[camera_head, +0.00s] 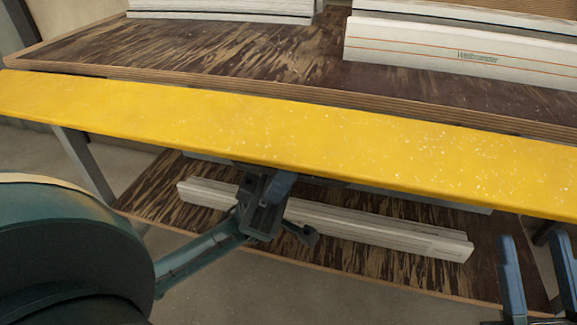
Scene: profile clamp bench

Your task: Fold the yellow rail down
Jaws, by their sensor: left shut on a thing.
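The long yellow rail (300,138) runs across the whole view along the front of the bench, its broad speckled face showing. My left gripper (268,182) is at the rail's lower front edge, left of the middle, and is shut on the rail. Its fingertips are partly hidden under that edge. My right gripper (537,250) is at the lower right, below the rail and apart from it. Its two blue fingers are spread, with nothing between them.
The worn bench top (215,50) lies behind the rail. White profiles (460,50) rest on it at the back. A lower shelf (385,262) holds more white profiles (345,228) below the rail. A grey leg (85,165) stands at the left. Bare floor shows in front.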

